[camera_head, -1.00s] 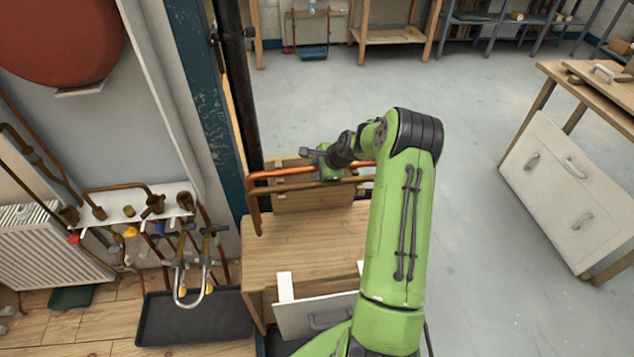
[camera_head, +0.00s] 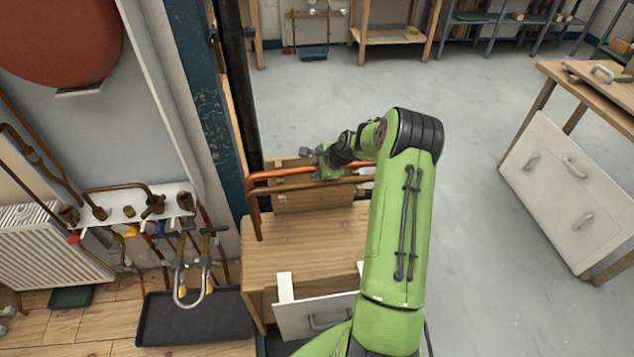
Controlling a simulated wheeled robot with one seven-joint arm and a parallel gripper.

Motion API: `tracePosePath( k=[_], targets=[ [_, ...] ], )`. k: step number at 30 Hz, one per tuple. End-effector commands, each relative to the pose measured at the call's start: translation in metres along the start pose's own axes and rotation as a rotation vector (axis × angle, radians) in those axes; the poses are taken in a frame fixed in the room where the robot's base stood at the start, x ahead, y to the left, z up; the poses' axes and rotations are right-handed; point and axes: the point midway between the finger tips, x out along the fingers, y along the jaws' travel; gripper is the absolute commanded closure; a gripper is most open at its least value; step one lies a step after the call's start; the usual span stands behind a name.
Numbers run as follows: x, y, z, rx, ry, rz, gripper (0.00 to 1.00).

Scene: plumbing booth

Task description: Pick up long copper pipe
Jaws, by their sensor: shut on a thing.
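A bright orange copper pipe (camera_head: 285,171) lies roughly level above the wooden bench, its left end bent near the dark post. A browner pipe (camera_head: 300,188) runs just below it, its left end bent downward. My gripper (camera_head: 327,172) is at the right part of the bright pipe and appears shut on it. The fingertips are small and partly hidden, so the exact contact is unclear. My green arm hides part of the bench and what lies behind it.
The wooden bench (camera_head: 300,240) has a bare top and a white drawer (camera_head: 312,318) at its front. A dark post (camera_head: 238,100) stands close to the pipes' left ends. A wall rack (camera_head: 130,210) with pipes is at left. Open floor (camera_head: 480,220) lies right.

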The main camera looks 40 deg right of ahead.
Motion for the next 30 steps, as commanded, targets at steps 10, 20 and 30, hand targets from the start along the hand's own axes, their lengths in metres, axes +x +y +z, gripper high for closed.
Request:
tracePosePath(
  k=[10,20,30],
  targets=[
    [0.000,-0.001,0.000,-0.003,-0.001,-0.001,1.00],
    [-0.027,-0.019,0.009,-0.004,0.001,-0.005,1.00],
    [-0.080,-0.053,0.029,-0.002,0.000,-0.005,1.00]
  ],
)
